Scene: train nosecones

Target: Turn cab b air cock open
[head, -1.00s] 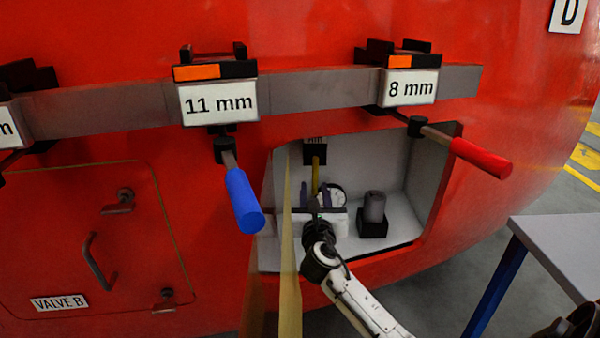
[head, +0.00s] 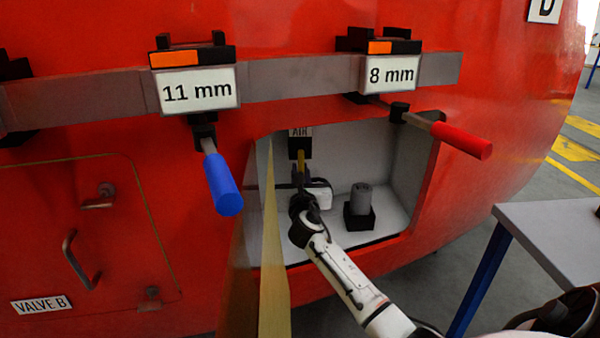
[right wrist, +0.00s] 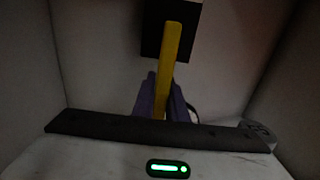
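The air cock is a yellow lever (head: 301,160) inside the white recess in the red nosecone. It hangs roughly straight down from a black block (head: 299,143) under a label reading AIR. In the right wrist view the lever (right wrist: 170,60) is upright, with its lower end between my purple fingers. My right gripper (head: 301,174) is inside the recess; in the right wrist view its fingers (right wrist: 162,98) are drawn close on both sides of the lever and appear shut on it. The gripper hides the lever's lower end in the head view. My left gripper is out of view.
A grey cylinder on a black base (head: 359,205) stands on the recess floor to the right. An open door panel (head: 268,260) edges the recess's left side. A table (head: 560,235) stands at right.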

